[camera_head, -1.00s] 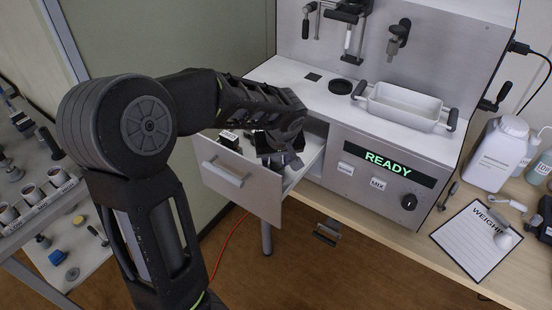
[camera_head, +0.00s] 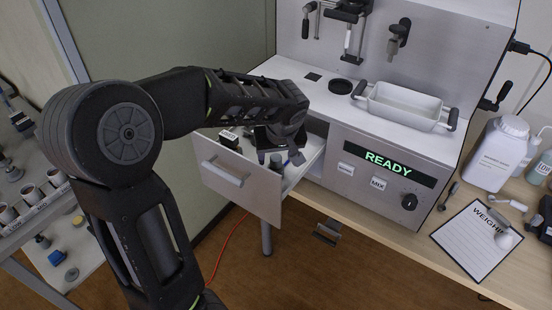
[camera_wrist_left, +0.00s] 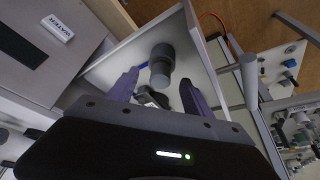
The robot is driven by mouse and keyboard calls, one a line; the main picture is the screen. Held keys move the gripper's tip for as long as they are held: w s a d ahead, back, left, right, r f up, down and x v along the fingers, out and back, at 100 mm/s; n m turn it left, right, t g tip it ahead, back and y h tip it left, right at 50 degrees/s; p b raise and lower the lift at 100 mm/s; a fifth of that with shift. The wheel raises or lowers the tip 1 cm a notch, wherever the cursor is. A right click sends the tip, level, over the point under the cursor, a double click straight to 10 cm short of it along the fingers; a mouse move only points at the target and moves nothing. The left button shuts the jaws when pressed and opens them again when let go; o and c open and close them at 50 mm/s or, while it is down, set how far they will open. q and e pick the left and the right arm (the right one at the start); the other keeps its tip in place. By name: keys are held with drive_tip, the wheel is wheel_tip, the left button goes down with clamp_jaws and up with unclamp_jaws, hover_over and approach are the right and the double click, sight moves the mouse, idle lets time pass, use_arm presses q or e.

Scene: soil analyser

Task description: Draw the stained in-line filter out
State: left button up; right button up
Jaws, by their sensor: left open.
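My left gripper (camera_head: 279,154) is open and hangs over the pulled-out drawer (camera_head: 235,186), pointing down into it. In the left wrist view its two fingers (camera_wrist_left: 159,90) stand apart, with a grey cylinder with a darker end (camera_wrist_left: 161,66) in the drawer between and just beyond their tips. I see no finger closed on it. A narrow upright piece with a white section (camera_head: 348,38) hangs below a black bracket on the analyser's back panel. No stain shows clearly on either piece, so I cannot tell which is the in-line filter. My right gripper is not in view.
A black labelled item (camera_head: 228,139) lies in the drawer. A white tray (camera_head: 402,105) with dark handles stands on the analyser top, above the READY display (camera_head: 388,164). A side rack (camera_head: 40,200) stands left.

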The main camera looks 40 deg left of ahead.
use_arm(q)
drive_tip(key=v, duration=0.5)
drive_tip(key=shift+s+d+r+b, duration=0.1)
drive_tip(key=shift+r+b, duration=0.2)
drive_tip(key=shift+b, duration=0.05)
drive_tip(key=shift+c, duration=0.3)
drive_tip(key=shift+w+d+f+m, duration=0.2)
drive_tip(key=shift+w+d+m, duration=0.05)
drive_tip(key=shift+d+m, duration=0.1)
drive_tip(key=shift+c, duration=0.3)
drive_tip(key=s+d+f+m+h, duration=0.1)
drive_tip(key=d+f+m+h, duration=0.15)
drive_tip(key=d+f, duration=0.65)
drive_tip(key=d+f+m+h, duration=0.25)
drive_tip(key=d+f, duration=0.35)
drive_tip(key=f, duration=0.6)
drive_tip(key=s+d+f+m+g+h, duration=0.1)
drive_tip(key=s+d+f, duration=0.5)
drive_tip(key=s+f, duration=0.2)
drive_tip(key=s+d+f+g+h, duration=0.1)
drive_tip(key=s+d+f, duration=0.4)
drive_tip(key=s+f, duration=0.4)
drive_tip(key=shift+s+d+f+m, duration=0.2)
drive_tip(key=shift+s+d+m, duration=0.2)
drive_tip(key=shift+s, duration=0.5)
